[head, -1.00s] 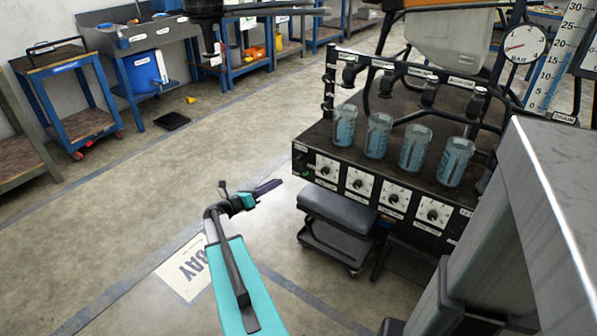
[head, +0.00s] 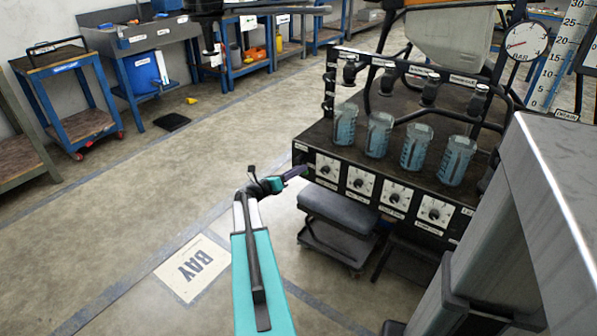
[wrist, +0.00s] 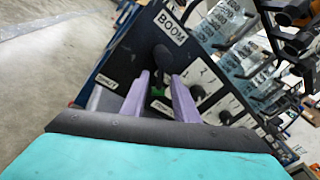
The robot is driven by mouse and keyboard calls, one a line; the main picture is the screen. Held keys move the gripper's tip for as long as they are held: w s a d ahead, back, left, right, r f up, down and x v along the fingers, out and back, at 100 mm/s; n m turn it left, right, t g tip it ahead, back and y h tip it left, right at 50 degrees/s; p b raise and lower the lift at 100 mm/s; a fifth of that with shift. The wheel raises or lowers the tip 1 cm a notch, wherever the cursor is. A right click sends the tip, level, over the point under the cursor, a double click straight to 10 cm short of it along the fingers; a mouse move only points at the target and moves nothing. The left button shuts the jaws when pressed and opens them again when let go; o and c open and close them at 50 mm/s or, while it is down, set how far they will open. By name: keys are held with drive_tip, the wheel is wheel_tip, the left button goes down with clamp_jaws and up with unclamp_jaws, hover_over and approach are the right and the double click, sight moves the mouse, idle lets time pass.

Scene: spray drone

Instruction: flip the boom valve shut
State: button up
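In the wrist view a dark lever with a rounded knob (wrist: 162,57) stands on the black panel below the BOOM label (wrist: 171,24). A green part (wrist: 157,91) shows at its lower end. A label that seems to read SHUT (wrist: 107,81) is on the panel to the left. My gripper (wrist: 160,84) is open, its two purple fingers apart, with the lever's lower part showing between them and nothing visibly gripped. I cannot tell whether the fingers touch the lever. In the head view my gripper (head: 297,172) is at the left end of the bench front and hides the lever.
Dials (head: 327,167) line the bench front to the right. Clear cups (head: 379,134) stand above them. A round BAR gauge (head: 526,40) is at upper right. A low padded stool (head: 340,210) sits under the bench.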

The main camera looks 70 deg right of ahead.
drive_tip(key=shift+s+d, duration=0.25)
drive_tip(key=shift+d, duration=0.15)
clamp_jaws()
drive_tip(key=shift+w+m, duration=0.1)
drive_tip(key=shift+m, duration=0.2)
drive_tip(key=shift+w+d+f+m+t+y+p, duration=0.15)
drive_tip(key=shift+w+m+t, duration=0.1)
drive_tip(key=shift+m, duration=0.7)
drive_tip(key=shift+w+r+m+t+y+p, duration=0.1)
drive_tip(key=shift+w+m+t+y, duration=0.15)
drive_tip(key=shift+m, duration=0.75)
drive_tip(key=shift+w+d+f+m+t+y+p, duration=0.15)
drive_tip(key=shift+w+m, duration=0.15)
drive_tip(key=shift+m, duration=0.65)
drive_tip(key=shift+a, duration=0.1)
unclamp_jaws()
